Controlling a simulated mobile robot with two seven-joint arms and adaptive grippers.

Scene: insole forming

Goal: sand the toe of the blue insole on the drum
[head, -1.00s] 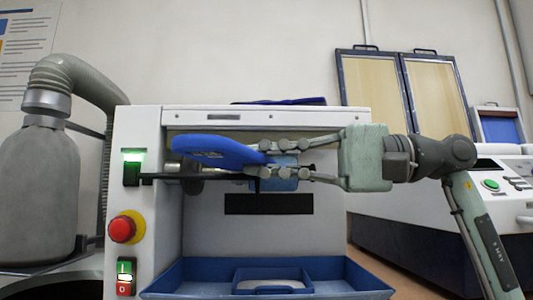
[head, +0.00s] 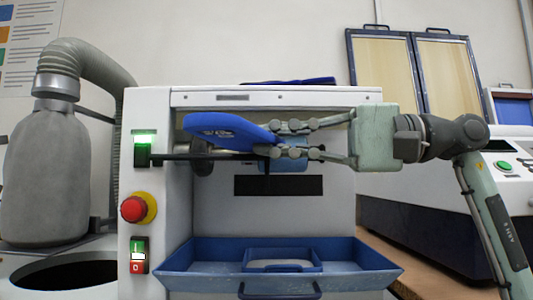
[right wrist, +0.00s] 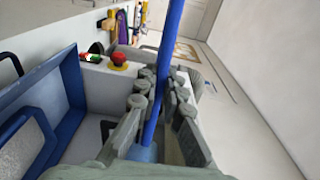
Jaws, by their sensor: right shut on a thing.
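The blue insole (head: 232,128) is in the head view, inside the sanding machine's opening, with one end pointing left. My right gripper (head: 282,140) is shut on its right end. In the right wrist view the insole (right wrist: 163,75) shows edge-on between the fingers (right wrist: 160,105). The drum is mostly hidden behind the insole and fingers; a dark wheel-like part and shaft (head: 203,160) show below the insole, and a blue cylinder (head: 285,162) shows behind the fingers. I cannot tell whether the insole touches the drum. My left gripper is not in view.
The white machine housing (head: 365,97) frames the opening, with a blue tray (head: 208,258) below. A red stop button (head: 133,209) and a lit green indicator (head: 144,139) are at left. A dark blue item (head: 290,82) lies on top. A grey dust bag (head: 45,170) stands left.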

